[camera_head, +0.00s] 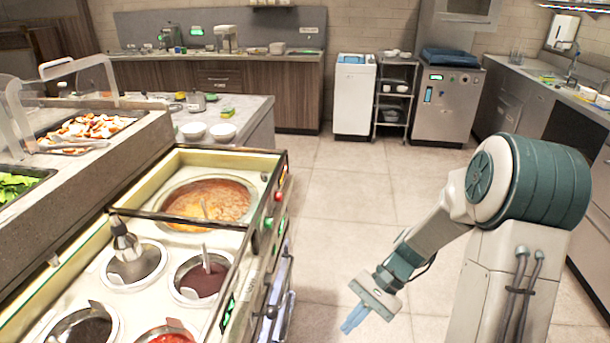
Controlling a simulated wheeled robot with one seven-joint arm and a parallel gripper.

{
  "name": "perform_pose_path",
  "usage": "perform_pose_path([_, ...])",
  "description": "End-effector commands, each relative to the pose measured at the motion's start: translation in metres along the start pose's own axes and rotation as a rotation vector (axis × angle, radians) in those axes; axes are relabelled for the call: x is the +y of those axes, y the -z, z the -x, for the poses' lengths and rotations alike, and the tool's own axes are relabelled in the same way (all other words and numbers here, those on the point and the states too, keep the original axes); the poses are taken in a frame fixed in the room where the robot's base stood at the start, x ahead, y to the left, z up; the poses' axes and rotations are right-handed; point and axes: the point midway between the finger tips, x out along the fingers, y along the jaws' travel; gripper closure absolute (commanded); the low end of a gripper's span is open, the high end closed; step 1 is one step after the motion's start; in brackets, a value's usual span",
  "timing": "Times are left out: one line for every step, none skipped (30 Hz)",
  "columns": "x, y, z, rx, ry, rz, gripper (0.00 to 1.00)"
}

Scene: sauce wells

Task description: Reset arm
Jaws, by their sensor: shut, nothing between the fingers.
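My gripper (356,317) is shut and empty. It hangs at the lower middle of the head view, over the tiled floor, with its fingertips pointing down and to the left. My arm bends from the column at the right down to it. The gripper is apart from the sauce station (232,240), to the right of the station's control panel. No object is touching the fingers.
The station at left holds a large soup pot (208,199), a dark red sauce well (202,281) with a ladle, and a well with a metal dispenser (125,240). Two white bowls (222,131) sit on a counter behind. The tiled floor (350,190) ahead is clear.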

Motion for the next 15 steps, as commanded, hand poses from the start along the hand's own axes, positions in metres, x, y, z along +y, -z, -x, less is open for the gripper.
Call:
perform_pose_path([-0.002, -0.013, 0.011, 0.048, -0.038, 0.034, 1.0])
perform_pose_path([-0.001, -0.019, 0.016, 0.074, -0.061, 0.051, 1.0])
perform_pose_path([0.0, -0.026, 0.022, 0.109, -0.09, 0.075, 1.0])
perform_pose_path([0.001, -0.031, 0.026, 0.137, -0.11, 0.093, 1.0])
perform_pose_path([0.001, -0.037, 0.031, 0.163, -0.131, 0.111, 1.0])
perform_pose_path([0.002, -0.044, 0.037, 0.197, -0.156, 0.135, 1.0])
perform_pose_path([0.003, -0.05, 0.042, 0.225, -0.176, 0.153, 1.0])
perform_pose_path([0.003, -0.055, 0.047, 0.252, -0.194, 0.172, 1.0])
perform_pose_path([0.004, -0.063, 0.053, 0.287, -0.218, 0.196, 1.0])
perform_pose_path([0.004, -0.069, 0.058, 0.313, -0.236, 0.215, 1.0])
perform_pose_path([0.005, -0.074, 0.063, 0.34, -0.252, 0.233, 1.0])
perform_pose_path([0.006, -0.082, 0.069, 0.376, -0.275, 0.259, 1.0])
perform_pose_path([0.006, -0.087, 0.074, 0.403, -0.289, 0.277, 1.0])
perform_pose_path([0.007, -0.093, 0.079, 0.429, -0.305, 0.296, 1.0])
perform_pose_path([0.008, -0.101, 0.085, 0.464, -0.324, 0.322, 1.0])
